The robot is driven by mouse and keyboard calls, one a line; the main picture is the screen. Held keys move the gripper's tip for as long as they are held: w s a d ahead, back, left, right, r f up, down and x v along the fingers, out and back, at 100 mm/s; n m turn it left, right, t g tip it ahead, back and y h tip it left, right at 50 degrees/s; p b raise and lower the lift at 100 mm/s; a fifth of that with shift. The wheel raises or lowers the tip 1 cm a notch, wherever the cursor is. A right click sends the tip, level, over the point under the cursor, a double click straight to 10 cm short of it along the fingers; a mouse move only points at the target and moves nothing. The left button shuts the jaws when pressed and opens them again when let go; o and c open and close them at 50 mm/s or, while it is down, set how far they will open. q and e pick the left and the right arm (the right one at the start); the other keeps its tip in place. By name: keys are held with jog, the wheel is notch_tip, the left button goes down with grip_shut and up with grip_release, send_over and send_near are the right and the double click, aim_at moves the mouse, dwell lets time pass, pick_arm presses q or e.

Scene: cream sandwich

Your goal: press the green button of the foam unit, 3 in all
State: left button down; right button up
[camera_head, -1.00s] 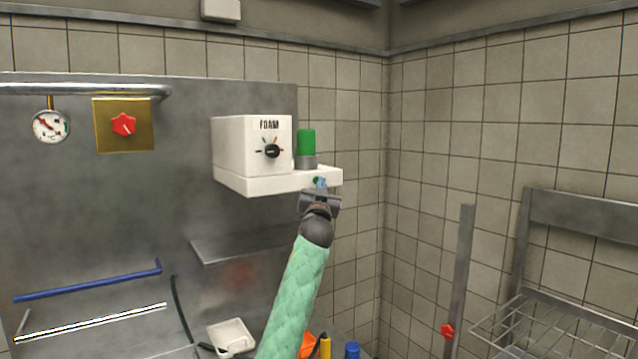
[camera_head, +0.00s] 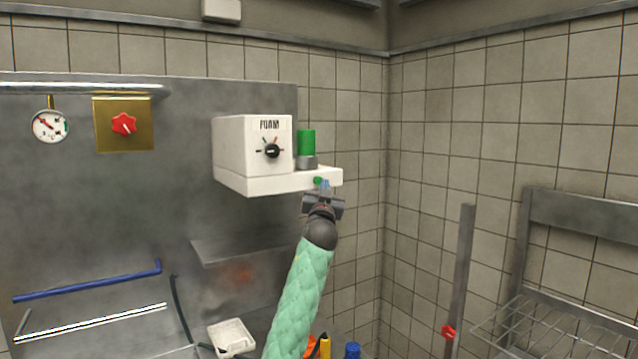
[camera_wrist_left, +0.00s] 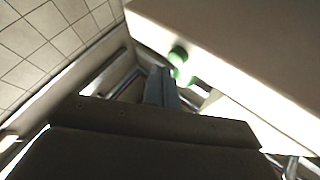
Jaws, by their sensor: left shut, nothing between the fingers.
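The foam unit (camera_head: 252,147) is a white box on the steel back panel, with a black dial and a green-topped cylinder (camera_head: 306,143) on its base. Its small green button (camera_head: 318,180) sits on the front edge of the base, near the right end. My left gripper (camera_head: 325,186) is shut and empty, its tips just in front of and slightly below-right of the button. In the left wrist view the green button (camera_wrist_left: 179,56) stands out from the white base, beside the shut fingertips (camera_wrist_left: 160,72); a small gap seems to lie between. My right gripper is not in view.
A steel shelf (camera_head: 235,250) is below the unit. A white container (camera_head: 231,337) and a blue-capped bottle (camera_head: 352,350) are at the bottom. A wire rack (camera_head: 550,328) stands at the right. The tiled wall right of the unit is bare.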

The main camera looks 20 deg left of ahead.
pick_arm(q)
jog(key=shift+s+d+b, duration=0.15)
jog(key=shift+s+d, duration=0.65)
jog(key=shift+d, duration=0.2)
jog(key=shift+s+d+b, duration=0.15)
jog(key=shift+s+d, duration=0.6)
jog(key=shift+d, duration=0.25)
dwell(1.3)
